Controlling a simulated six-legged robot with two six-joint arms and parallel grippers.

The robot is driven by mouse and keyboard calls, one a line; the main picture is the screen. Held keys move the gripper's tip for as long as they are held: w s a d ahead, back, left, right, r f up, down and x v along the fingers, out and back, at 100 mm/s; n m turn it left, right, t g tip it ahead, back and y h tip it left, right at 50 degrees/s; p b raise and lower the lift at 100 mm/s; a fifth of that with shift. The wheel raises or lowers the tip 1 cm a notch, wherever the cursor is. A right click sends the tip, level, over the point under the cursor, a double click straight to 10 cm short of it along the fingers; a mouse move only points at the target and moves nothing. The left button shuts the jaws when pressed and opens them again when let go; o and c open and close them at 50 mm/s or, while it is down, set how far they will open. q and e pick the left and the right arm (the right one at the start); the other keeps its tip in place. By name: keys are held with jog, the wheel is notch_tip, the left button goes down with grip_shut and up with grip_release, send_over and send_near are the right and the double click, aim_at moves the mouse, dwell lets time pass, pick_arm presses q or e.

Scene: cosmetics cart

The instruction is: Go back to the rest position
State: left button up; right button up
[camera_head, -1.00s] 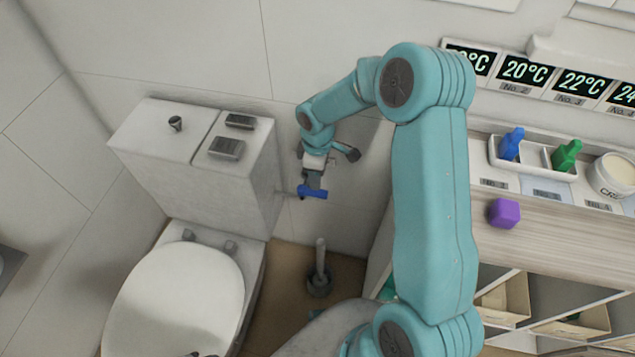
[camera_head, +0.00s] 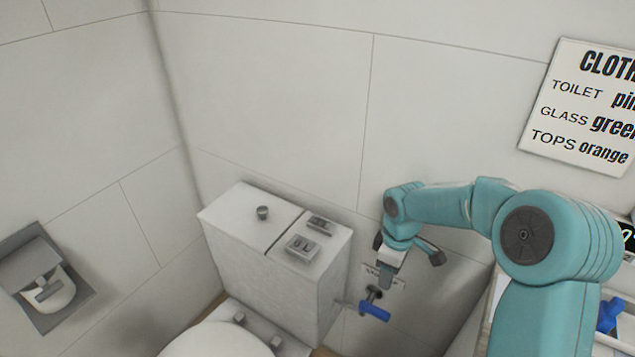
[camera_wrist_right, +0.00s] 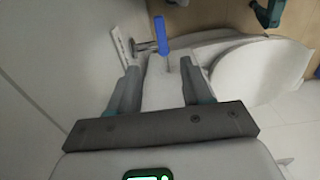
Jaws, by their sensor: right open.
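My right gripper (camera_head: 385,275) is open and empty beside the toilet tank, pointing down toward a blue valve handle (camera_head: 374,311) on the wall. In the right wrist view, my two right fingers (camera_wrist_right: 160,72) stand wide apart with nothing between them. The blue handle (camera_wrist_right: 160,35) shows beyond their tips, apart from them. My left gripper is in none of the frames.
The toilet tank (camera_head: 270,278) stands just left of my right gripper, with the tiled wall (camera_head: 300,95) behind. A paper holder (camera_head: 45,280) hangs at the left.

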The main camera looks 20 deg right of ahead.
jog(key=s+a+f+m+y+p, duration=0.1)
jog(key=s+a+f+y+p, duration=0.1)
jog(key=a+f, duration=0.6)
jog(key=s+a+f+m+y+p, duration=0.1)
jog(key=s+a+f+m+p, duration=0.1)
jog(key=s+a, duration=0.5)
jog(key=s+a+f+m+y+p, duration=0.1)
jog(key=s+a+f+m, duration=0.4)
jog(key=s+a, duration=0.3)
jog(key=shift+a+m+p, duration=0.35)
jog(key=shift+m+p, duration=0.05)
jog(key=shift+m, duration=0.2)
